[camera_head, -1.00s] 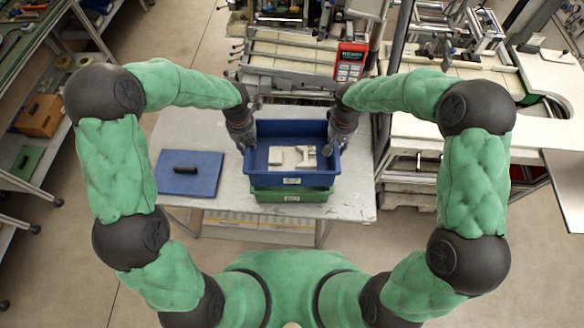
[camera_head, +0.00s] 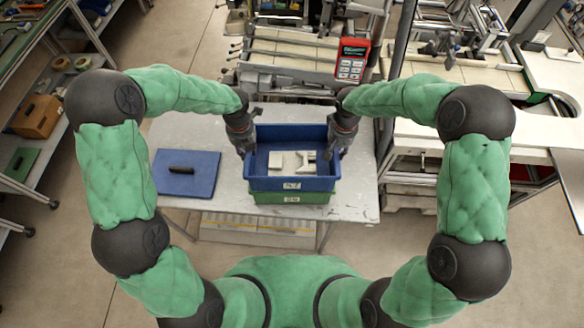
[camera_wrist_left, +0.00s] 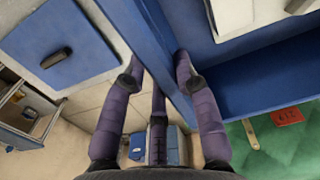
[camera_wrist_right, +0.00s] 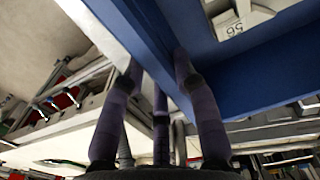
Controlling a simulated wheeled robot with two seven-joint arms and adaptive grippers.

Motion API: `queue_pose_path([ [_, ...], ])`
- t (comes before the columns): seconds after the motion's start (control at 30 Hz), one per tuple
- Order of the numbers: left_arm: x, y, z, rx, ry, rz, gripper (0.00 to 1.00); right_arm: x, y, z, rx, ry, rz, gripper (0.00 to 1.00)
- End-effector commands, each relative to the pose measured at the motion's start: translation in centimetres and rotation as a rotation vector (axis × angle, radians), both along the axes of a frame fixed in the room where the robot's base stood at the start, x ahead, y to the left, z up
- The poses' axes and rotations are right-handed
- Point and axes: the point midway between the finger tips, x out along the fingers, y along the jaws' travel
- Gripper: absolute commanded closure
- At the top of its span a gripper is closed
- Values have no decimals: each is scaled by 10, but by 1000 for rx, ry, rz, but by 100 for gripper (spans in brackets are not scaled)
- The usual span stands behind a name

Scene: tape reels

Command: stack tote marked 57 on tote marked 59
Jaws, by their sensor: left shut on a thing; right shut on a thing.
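The blue tote (camera_head: 265,184) is upright directly over the green tote (camera_head: 264,197), and only a strip of the green front shows below it. I cannot tell whether it fully rests there. Both front labels are too small to read surely. My left gripper (camera_head: 244,149) is shut on the blue tote's left wall, which shows between the fingers in the left wrist view (camera_wrist_left: 160,45). My right gripper (camera_head: 337,150) is shut on the right wall, also seen in the right wrist view (camera_wrist_right: 150,40). White parts (camera_head: 292,160) lie inside the blue tote.
The grey table (camera_head: 225,195) holds the totes. A blue lid or panel (camera_head: 205,174) with a dark handle lies to their left. Machinery with a red keypad (camera_head: 352,60) stands close behind. A white workbench (camera_head: 425,135) stands to the right.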

Motion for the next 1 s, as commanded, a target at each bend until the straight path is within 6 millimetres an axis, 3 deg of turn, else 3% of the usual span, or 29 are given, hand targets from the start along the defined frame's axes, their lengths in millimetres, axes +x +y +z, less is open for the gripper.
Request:
queue_pose_path([
  [0.17, 1, 2, -9, 2, -1, 1, 100, 0, -2, -10, -2, 0, 0, 100],
  [0.2, 0, 2, -9, 2, 0, 1, 65, 0, -2, -9, -3, 1, 0, 65],
  [0.27, 0, 1, -8, 2, 0, 1, 48, 0, -1, -8, -2, 1, 0, 48],
  [0.67, 0, 0, -5, 1, -1, 0, 47, 0, 0, -8, -1, 0, 0, 47],
  [0.87, 1, 0, 21, 0, -5, 0, 47, 0, 0, -8, 0, 0, 0, 47],
  [1.0, 1, 0, 49, 0, -6, 0, 47, 0, 0, -8, 0, 0, 0, 47],
])
